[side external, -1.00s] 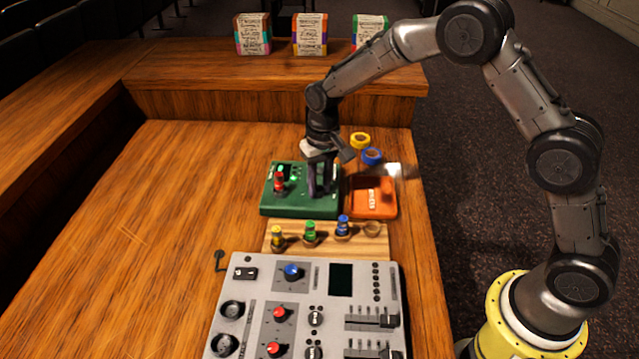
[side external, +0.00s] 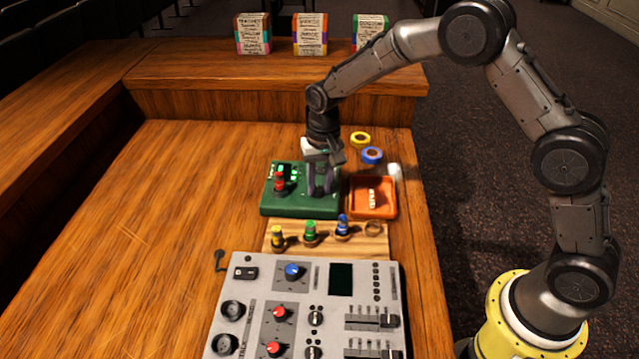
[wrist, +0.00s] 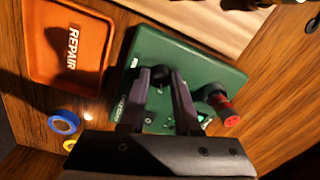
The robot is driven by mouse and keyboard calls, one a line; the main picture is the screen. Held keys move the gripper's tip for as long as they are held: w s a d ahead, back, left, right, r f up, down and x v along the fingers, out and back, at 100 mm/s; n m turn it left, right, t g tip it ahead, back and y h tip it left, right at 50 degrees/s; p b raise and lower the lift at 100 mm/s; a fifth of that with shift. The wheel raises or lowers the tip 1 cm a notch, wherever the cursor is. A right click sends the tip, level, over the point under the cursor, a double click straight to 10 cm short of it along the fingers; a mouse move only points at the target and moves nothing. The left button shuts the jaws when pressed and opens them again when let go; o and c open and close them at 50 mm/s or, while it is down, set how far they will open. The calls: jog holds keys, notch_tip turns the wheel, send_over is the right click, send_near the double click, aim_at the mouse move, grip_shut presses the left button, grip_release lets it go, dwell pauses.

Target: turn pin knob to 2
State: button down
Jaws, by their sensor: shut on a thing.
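A green box (side external: 285,208) stands on the desk left of the orange tray. It also fills the middle of the wrist view (wrist: 215,62). A dark knob (wrist: 162,76), apparently the pin knob, sits on its top. My gripper (wrist: 161,78) points down over the box's right part, with its two fingers on either side of this knob and shut on it. In the side view my gripper (side external: 320,190) hides the knob. The number it points to cannot be read. A red-topped plug or knob (side external: 279,181) stands upright on the box's left part.
An orange tray (side external: 371,211) marked REPAIR lies close right of the box. Yellow (side external: 360,139) and blue (side external: 371,155) tape rolls lie behind it. A wooden strip (side external: 375,247) with coloured plugs and a grey mixer (side external: 255,300) are in front. The desk's left is clear.

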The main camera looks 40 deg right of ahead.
aim_at(322, 188)
jog(key=c, duration=0.6)
grip_release()
jog(key=shift+r, duration=0.15)
jog(key=r, duration=1.3)
jog(key=shift+s+d+r, duration=0.15)
jog(key=shift+d+r, duration=0.15)
